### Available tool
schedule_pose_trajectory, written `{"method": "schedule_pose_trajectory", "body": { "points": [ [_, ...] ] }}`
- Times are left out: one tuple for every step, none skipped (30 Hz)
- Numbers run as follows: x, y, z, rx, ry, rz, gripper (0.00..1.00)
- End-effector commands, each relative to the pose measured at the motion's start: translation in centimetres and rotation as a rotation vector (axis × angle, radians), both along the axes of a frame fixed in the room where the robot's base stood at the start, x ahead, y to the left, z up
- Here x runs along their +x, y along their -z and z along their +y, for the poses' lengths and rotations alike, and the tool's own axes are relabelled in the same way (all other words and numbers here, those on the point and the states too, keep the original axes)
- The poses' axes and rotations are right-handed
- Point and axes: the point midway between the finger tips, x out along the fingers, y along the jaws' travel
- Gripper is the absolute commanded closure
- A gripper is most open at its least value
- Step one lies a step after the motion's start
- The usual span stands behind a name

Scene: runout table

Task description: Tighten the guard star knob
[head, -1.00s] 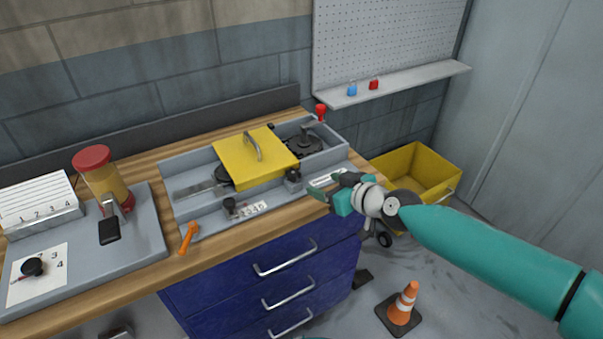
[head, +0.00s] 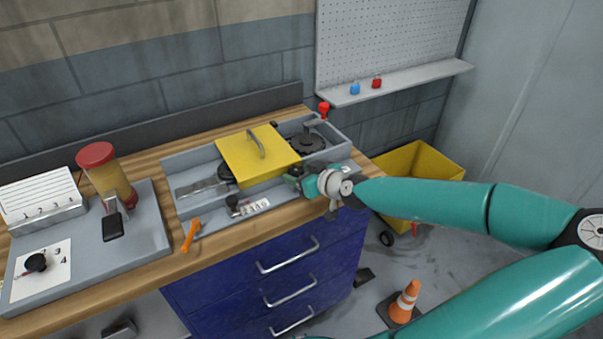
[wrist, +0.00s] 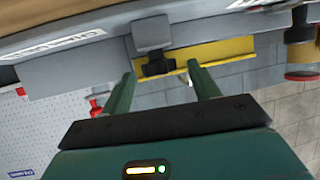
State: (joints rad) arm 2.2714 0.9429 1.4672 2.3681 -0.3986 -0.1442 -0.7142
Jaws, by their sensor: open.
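The yellow guard (head: 258,160) with its grey handle sits over the grey machine bed on the bench. A black knob (wrist: 157,66) on a grey block is at the guard's front right corner. In the wrist view, it lies between the tips of my two green fingers. My gripper (wrist: 161,72) is open, and I see a gap on both sides of the knob. In the head view, my gripper (head: 297,179) is at that corner and largely hides the knob. I cannot tell whether the knob is loose.
An orange lever (head: 191,234) is at the bench's front. A red-lidded jar (head: 106,175) stands left. A yellow bin (head: 418,168) and traffic cone (head: 404,301) are on the floor at right.

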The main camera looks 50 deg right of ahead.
Motion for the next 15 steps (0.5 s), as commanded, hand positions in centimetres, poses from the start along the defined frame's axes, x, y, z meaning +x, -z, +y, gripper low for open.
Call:
{"method": "schedule_pose_trajectory", "body": {
  "points": [
    [0.12,0.08,-0.06,0.0,0.001,0.0,0.39],
    [0.17,0.1,-0.08,0.0,0.001,0.0,0.39],
    [0.2,0.12,-0.1,-0.001,0.002,0.0,0.39],
    [0.2,0.12,-0.1,-0.001,0.002,0.0,0.39],
    [0.2,0.12,-0.1,-0.001,0.002,0.0,0.39],
    [0.2,0.12,-0.1,-0.001,0.002,0.0,0.39],
    [0.19,0.12,-0.09,-0.001,0.002,0.0,0.39],
    [0.19,0.12,-0.09,-0.001,0.002,0.0,0.39],
    [0.19,0.12,-0.08,0.0,0.001,0.0,0.39],
    [0.18,0.11,-0.08,0.0,0.001,0.0,0.45],
    [0.18,0.11,-0.08,0.0,0.001,0.0,0.51],
    [0.18,0.11,-0.08,0.0,0.001,0.0,0.59],
    [0.18,0.11,-0.07,0.0,0.001,0.0,0.64],
    [0.18,0.11,-0.07,0.0,0.001,0.0,0.7],
    [0.17,0.11,-0.07,0.0,0.001,0.0,0.78]
  ]
}}
